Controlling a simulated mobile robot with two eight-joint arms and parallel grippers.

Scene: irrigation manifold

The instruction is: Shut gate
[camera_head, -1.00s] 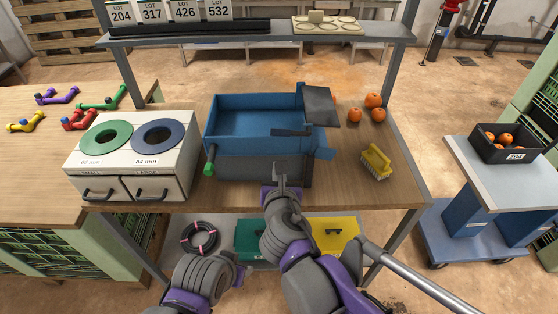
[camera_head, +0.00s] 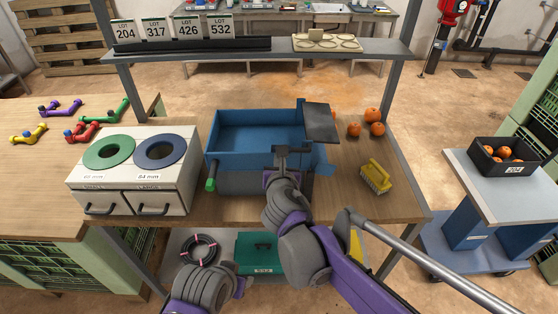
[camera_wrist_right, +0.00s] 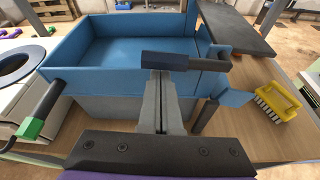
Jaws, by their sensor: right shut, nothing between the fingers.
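The blue tray (camera_head: 262,150), open on top, stands on the workbench, with a grey lower body. At its front right is a dark bar (camera_wrist_right: 185,61) joined to blue metal; I take it for the gate's handle. A dark flat plate (camera_head: 321,122) sits at the tray's right end. My right gripper (camera_wrist_right: 160,82) is shut and empty, its fingertips close under the dark bar in the wrist view; whether they touch is unclear. In the head view the right gripper (camera_head: 287,165) is at the tray's front right. My left gripper (camera_head: 240,284) is low in front of the bench, its fingers unclear.
A white box with green and blue rings (camera_head: 130,185) stands left of the tray. A yellow brush (camera_head: 376,177) and several oranges (camera_head: 372,115) lie to the right. A shelf (camera_head: 250,50) spans above. A green-handled knob (camera_head: 211,184) juts from the tray's front left.

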